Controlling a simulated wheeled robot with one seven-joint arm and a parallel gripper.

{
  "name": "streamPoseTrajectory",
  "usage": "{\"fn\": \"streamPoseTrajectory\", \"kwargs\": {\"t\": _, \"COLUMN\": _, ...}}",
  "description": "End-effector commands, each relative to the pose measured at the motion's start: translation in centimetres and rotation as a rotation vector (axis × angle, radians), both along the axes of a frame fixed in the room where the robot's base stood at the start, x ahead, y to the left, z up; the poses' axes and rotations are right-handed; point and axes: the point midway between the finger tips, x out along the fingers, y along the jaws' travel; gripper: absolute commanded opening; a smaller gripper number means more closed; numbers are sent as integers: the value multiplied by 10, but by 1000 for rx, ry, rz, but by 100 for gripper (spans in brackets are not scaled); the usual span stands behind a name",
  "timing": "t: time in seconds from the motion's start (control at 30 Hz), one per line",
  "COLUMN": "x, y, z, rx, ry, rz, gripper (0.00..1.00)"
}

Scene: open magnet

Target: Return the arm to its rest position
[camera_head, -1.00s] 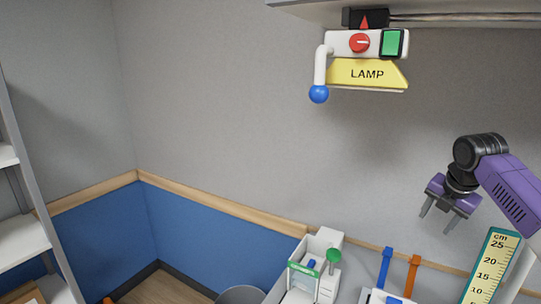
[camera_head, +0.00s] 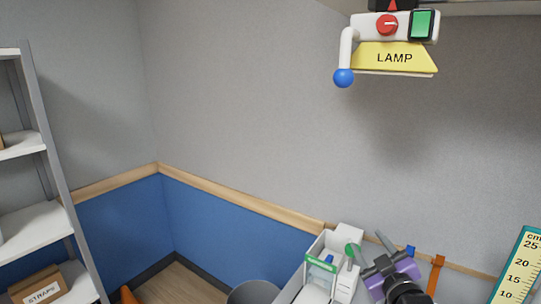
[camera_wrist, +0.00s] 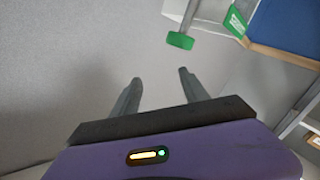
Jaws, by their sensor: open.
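My gripper (camera_head: 366,247) is purple with two grey fingers. In the head view it is low at the right, in front of the counter area, with its fingers pointing up. In the wrist view my gripper (camera_wrist: 158,80) is open, with nothing between its fingers. A green knob (camera_wrist: 180,40) is beyond the fingertips in the wrist view. In the head view the green knob (camera_head: 351,250) shows just left of the gripper. Most of my arm is out of the head view.
A yellow LAMP unit (camera_head: 394,58) with a blue ball hangs at the upper right. A white bin-like holder (camera_head: 345,240) stands left of the gripper. An orange strap (camera_head: 436,270) and a ruler board (camera_head: 520,270) are to the right. A shelf (camera_head: 45,235) stands far left. The wall's middle is clear.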

Motion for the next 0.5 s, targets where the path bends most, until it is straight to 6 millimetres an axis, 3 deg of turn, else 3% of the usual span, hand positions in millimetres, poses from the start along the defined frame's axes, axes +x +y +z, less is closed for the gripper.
{"fn": "streamPoseTrajectory", "kwargs": {"t": 0.03, "x": -19, "y": 9, "z": -14, "rx": 72, "ry": -18, "rz": -13, "gripper": 53}}
{"fn": "streamPoseTrajectory", "kwargs": {"t": 0.27, "x": -102, "y": 25, "z": -44, "rx": 347, "ry": -109, "rz": -81, "gripper": 53}}
{"fn": "streamPoseTrajectory", "kwargs": {"t": 0.5, "x": -200, "y": 31, "z": -71, "rx": 542, "ry": -165, "rz": -139, "gripper": 53}}
